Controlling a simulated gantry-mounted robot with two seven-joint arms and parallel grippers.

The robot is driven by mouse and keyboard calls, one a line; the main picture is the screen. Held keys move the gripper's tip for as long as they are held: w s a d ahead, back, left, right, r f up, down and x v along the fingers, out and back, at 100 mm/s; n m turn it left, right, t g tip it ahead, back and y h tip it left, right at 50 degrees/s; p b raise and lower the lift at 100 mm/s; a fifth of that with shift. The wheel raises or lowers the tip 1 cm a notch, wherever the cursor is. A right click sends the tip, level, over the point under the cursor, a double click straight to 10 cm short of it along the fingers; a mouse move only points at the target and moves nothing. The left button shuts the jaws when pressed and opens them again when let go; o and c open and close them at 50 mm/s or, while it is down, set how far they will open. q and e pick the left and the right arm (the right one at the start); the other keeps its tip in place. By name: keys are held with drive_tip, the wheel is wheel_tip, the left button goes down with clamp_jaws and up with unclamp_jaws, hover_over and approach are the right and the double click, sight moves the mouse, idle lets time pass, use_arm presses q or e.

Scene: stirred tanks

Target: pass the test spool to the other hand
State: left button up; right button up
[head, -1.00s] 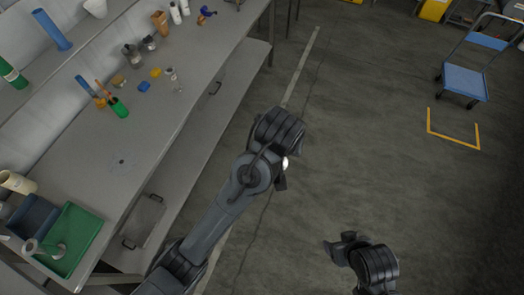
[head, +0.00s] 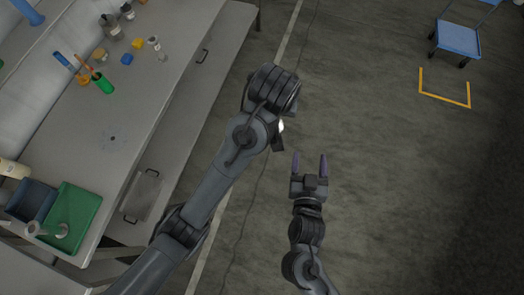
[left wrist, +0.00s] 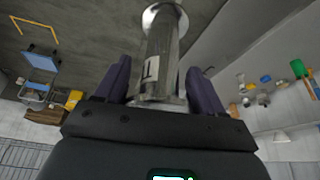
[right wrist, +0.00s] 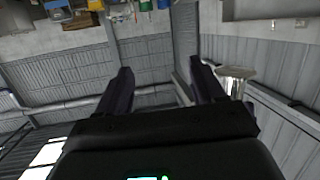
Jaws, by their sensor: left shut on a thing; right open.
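The test spool (left wrist: 160,60) is a grey metal tube with a round flange at its far end, seen in the left wrist view. My left gripper (left wrist: 157,76) is shut on it, with a finger on each side. In the head view only a pale bit of the spool (head: 281,126) shows beside the left gripper (head: 279,138); my left arm hides the rest. My right gripper (head: 309,162) is open and empty, below and right of the left one, fingers pointing up the picture. In the right wrist view a flanged metal piece (right wrist: 236,74) shows beside the right-hand finger, apparently outside the jaws.
A bench (head: 120,140) runs along the left. It holds a green tray (head: 76,215) with a flanged metal piece (head: 34,229) at its edge, a blue bin (head: 32,200) and a green cup (head: 103,84). Open floor lies right, with a blue cart (head: 458,40) far off.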

drive_tip(key=s+a+r+t, duration=0.1)
drive_tip(key=a+r, duration=0.2)
drive_tip(key=a, duration=0.4)
drive_tip(key=s+a+r+t, duration=0.2)
drive_tip(key=a+r, duration=0.1)
drive_tip(key=a, duration=0.3)
drive_tip(key=w, duration=0.4)
drive_tip(key=w+d, duration=0.1)
drive_tip(key=w, duration=0.3)
drive_tip(key=w+d, duration=0.1)
drive_tip(key=w, duration=0.3)
drive_tip(key=shift+r, duration=0.2)
drive_tip(key=shift+a, duration=0.1)
drive_tip(key=c, duration=1.2)
use_arm(q)
drive_tip(key=o, duration=1.4)
use_arm(e)
clamp_jaws()
